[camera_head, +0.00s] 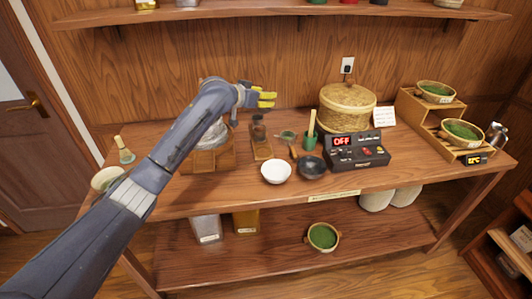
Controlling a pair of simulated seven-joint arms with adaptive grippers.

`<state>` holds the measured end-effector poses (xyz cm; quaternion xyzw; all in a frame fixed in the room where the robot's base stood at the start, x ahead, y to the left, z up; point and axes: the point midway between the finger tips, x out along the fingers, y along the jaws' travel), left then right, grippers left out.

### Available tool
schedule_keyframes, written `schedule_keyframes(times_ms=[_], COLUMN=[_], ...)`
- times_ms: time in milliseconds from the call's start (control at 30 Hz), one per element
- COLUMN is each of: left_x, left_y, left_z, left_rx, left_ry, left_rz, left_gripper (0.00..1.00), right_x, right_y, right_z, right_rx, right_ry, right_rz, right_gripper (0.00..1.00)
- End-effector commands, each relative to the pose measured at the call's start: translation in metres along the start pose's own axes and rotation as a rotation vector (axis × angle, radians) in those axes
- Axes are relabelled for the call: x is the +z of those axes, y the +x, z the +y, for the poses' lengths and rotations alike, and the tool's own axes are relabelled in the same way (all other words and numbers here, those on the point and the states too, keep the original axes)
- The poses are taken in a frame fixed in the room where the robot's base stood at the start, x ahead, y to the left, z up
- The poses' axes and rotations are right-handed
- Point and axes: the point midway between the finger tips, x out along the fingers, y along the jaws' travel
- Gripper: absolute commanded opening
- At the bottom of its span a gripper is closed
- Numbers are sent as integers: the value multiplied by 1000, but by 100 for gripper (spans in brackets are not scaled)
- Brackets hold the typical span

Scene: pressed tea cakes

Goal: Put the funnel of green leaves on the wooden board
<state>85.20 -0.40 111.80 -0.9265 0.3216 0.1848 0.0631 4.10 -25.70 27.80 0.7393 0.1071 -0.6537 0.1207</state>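Three round, light-rimmed holders of green leaves are in view: one (436,91) on the upper step of the right-hand stand, one (461,131) on its lower step, one (322,237) on the lower shelf. A small round greenish piece (287,135) lies mid-table. I cannot tell which is the funnel. A narrow wooden board (262,149) lies mid-table with a dark glass jar (259,129) on it. My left gripper (267,99), with yellow fingertips, is above and behind that board, apart from all the leaf holders. Nothing shows in it; its finger gap is unclear. My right gripper is out of view.
A white bowl (276,172) and a dark bowl (312,167) stand near the front edge. Beside them are a control box (369,157) reading OFF and a lidded woven basket (347,107). My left arm crosses the table's left side and partly hides a wooden crate (222,157).

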Motion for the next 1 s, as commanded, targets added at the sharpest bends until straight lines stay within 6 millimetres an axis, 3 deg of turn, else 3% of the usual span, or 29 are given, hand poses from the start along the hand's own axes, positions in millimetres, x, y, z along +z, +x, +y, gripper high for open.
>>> schedule_keyframes(times_ms=[167, 700, 1000], left_x=[9, 114, 142], left_y=[4, 47, 59], left_z=[-5, -5, -5], left_rx=[-25, -27, -26], left_ry=[-13, -15, -12], left_rz=[-5, -6, -3], left_gripper=[9, 9, 9], right_x=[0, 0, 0], right_y=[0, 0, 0], right_z=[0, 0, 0], right_rx=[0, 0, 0], right_ry=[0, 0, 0], right_rz=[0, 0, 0], right_gripper=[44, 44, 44])
